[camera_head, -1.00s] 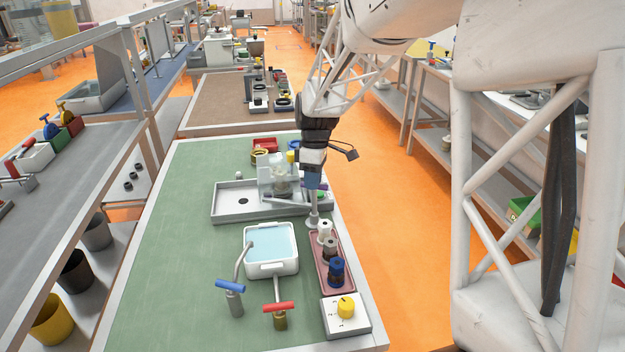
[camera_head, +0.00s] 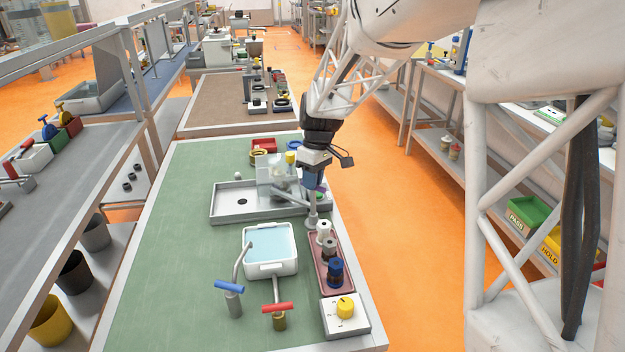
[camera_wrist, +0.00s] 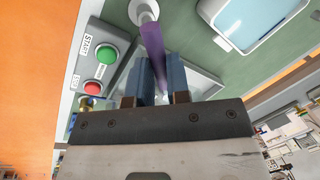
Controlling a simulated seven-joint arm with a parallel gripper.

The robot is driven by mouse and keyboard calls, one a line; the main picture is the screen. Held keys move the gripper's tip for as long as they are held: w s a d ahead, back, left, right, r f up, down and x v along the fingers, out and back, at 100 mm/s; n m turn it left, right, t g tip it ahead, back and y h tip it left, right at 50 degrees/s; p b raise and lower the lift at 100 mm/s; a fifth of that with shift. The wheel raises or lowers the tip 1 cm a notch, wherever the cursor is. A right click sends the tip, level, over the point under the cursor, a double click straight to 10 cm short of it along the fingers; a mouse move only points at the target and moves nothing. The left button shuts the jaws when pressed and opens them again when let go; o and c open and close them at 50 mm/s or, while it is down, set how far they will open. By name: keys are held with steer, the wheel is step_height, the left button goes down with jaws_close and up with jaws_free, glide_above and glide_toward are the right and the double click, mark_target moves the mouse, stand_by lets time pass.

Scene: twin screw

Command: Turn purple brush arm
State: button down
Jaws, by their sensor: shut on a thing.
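The purple brush arm (camera_wrist: 152,42) shows in the wrist view as a flat bar running from a white round post top (camera_wrist: 143,11) down between my fingers. My gripper (camera_wrist: 160,75) has its two blue fingers closed on this bar, one on each side. The bar's far end is hidden behind the gripper body. In the head view my gripper (camera_head: 311,184) is low over the right end of the grey tray (camera_head: 225,212), and only a small purple patch (camera_head: 322,187) shows beside it. The white post (camera_head: 312,222) stands just in front.
A box with a green button (camera_wrist: 107,54) and a red button (camera_wrist: 92,88) is close beside the fingers. A water basin (camera_head: 271,268), a red tray of spools (camera_head: 321,268), two tap handles and a yellow knob box (camera_head: 345,312) stand nearer. The green table's left side is clear.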

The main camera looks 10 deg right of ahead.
steer(key=c, duration=1.1)
jaws_free()
steer(key=shift+r, duration=0.1)
step_height(320, 180, up, 8)
steer(key=w+d, duration=0.1)
steer(key=shift+f, duration=0.25)
steer(key=s+d+r+m+t+h, duration=0.1)
steer(key=s+r+m, duration=0.15)
steer(key=s, duration=0.75)
steer(key=s+d+r+m+t, duration=0.1)
steer(key=s+d+r+m, duration=0.15)
steer(key=s, duration=0.75)
steer(key=s+f+m+t, duration=0.1)
steer(key=s+f+m, duration=0.1)
steer(key=s, duration=0.6)
steer(key=s+f+m+t, duration=0.1)
steer(key=s+f+m, duration=0.1)
steer(key=s, duration=0.7)
steer(key=shift+s+d+h, duration=0.25)
steer(key=shift+s+h, duration=0.05)
